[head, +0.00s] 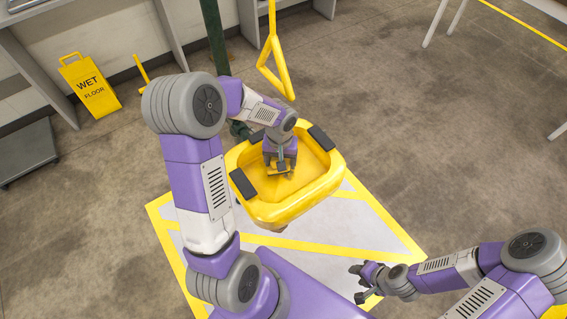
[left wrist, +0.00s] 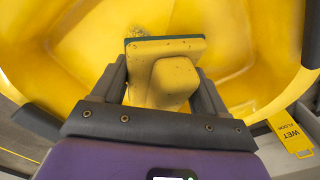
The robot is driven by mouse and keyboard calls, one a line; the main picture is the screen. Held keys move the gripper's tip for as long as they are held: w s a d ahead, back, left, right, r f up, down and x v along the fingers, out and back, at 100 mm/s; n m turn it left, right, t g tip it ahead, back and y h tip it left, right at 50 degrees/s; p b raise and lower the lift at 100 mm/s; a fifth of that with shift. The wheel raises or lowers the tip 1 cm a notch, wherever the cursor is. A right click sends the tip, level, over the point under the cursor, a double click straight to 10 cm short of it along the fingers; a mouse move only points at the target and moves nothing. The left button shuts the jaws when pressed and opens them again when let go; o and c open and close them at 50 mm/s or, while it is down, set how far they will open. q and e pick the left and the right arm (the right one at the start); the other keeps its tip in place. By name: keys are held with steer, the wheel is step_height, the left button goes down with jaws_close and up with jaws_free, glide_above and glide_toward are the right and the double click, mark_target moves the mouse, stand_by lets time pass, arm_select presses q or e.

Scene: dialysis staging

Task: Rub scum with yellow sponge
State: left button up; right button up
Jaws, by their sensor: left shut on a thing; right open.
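The yellow sponge (left wrist: 165,75) has a dark green layer along its far edge and small dark specks on its face. My left gripper (left wrist: 163,92) is shut on it, one finger on each side. In the head view my left gripper (head: 281,166) reaches down into the yellow basin (head: 270,213), and the sponge shows only as a small yellow patch below the fingers. I cannot tell whether the sponge touches the basin floor. My right gripper (head: 358,284) is open and empty, low at the lower right, away from the basin.
Dark pads (head: 242,184) sit on the basin rim. A yellow triangular pull handle (head: 274,66) hangs behind the basin beside a green pole (head: 215,35). A yellow wet floor sign (head: 90,88) stands at the left.

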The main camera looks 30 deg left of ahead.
arm_select(q)
steer(key=shift+r, duration=0.15)
steer(key=shift+s+d+r+b, duration=0.1)
steer(key=shift+s+d+b, duration=0.3)
steer(key=shift+d, duration=0.6)
steer(key=shift+s+d+b, duration=0.4)
steer(key=shift+s+d, duration=0.05)
steer(key=shift+d, duration=0.55)
steer(key=shift+s+d+r+b, duration=0.1)
steer(key=shift+s+d+b, duration=0.3)
steer(key=shift+d, duration=0.6)
steer(key=shift+r+p, duration=2.3)
steer(key=shift+r, duration=0.7)
steer(key=shift+r+p, duration=1.2)
steer(key=shift+r, duration=0.35)
